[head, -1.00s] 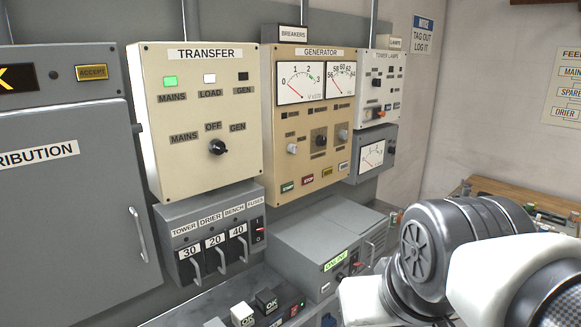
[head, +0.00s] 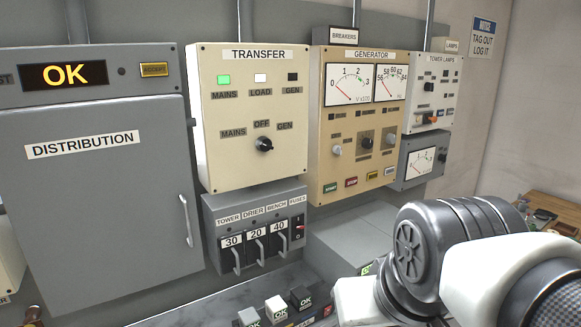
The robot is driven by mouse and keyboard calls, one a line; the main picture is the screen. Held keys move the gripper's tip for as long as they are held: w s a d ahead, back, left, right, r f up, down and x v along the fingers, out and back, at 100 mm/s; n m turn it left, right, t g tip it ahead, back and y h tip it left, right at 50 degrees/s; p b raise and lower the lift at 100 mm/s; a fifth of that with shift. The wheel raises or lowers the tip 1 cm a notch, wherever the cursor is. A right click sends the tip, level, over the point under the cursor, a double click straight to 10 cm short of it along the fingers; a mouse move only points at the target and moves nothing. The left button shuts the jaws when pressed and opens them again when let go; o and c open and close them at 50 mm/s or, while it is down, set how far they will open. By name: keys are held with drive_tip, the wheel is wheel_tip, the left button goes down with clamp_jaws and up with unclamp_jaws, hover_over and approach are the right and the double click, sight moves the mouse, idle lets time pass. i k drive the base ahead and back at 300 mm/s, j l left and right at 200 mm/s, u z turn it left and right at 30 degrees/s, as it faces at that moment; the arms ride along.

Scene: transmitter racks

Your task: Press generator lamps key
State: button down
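The tan generator panel (head: 318,150) hangs on the wall at centre right in the head view, with two white needle meters at its top. Along its bottom edge is a row of small keys: a green key (head: 330,188), a red key (head: 351,182), a yellow key (head: 372,175) and a pale key (head: 389,171). Their lettering is too small to read surely, so I cannot tell which one is the lamps key. My arm's links fill the lower right, in front of and below the panel. My gripper is not in view.
The cream transfer panel (head: 225,140) and grey distribution cabinet (head: 100,210) stand to the left. The tower lamps panel (head: 412,98) and a grey meter box (head: 408,168) are to the right. A fuse box (head: 215,220) and small OK blocks (head: 276,306) are below. A wooden bench (head: 550,207) stands far right.

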sight(389, 171)
drive_tip(key=i+l+u, duration=0.2)
drive_tip(key=l+u, duration=0.25)
drive_tip(key=l, duration=0.15)
drive_tip(key=i+l+u, duration=0.2)
drive_tip(key=l, duration=0.15)
drive_tip(key=i+l+u, duration=0.1)
drive_tip(key=l, duration=0.85)
drive_tip(key=i+l+u, duration=0.1)
drive_tip(key=l, duration=0.85)
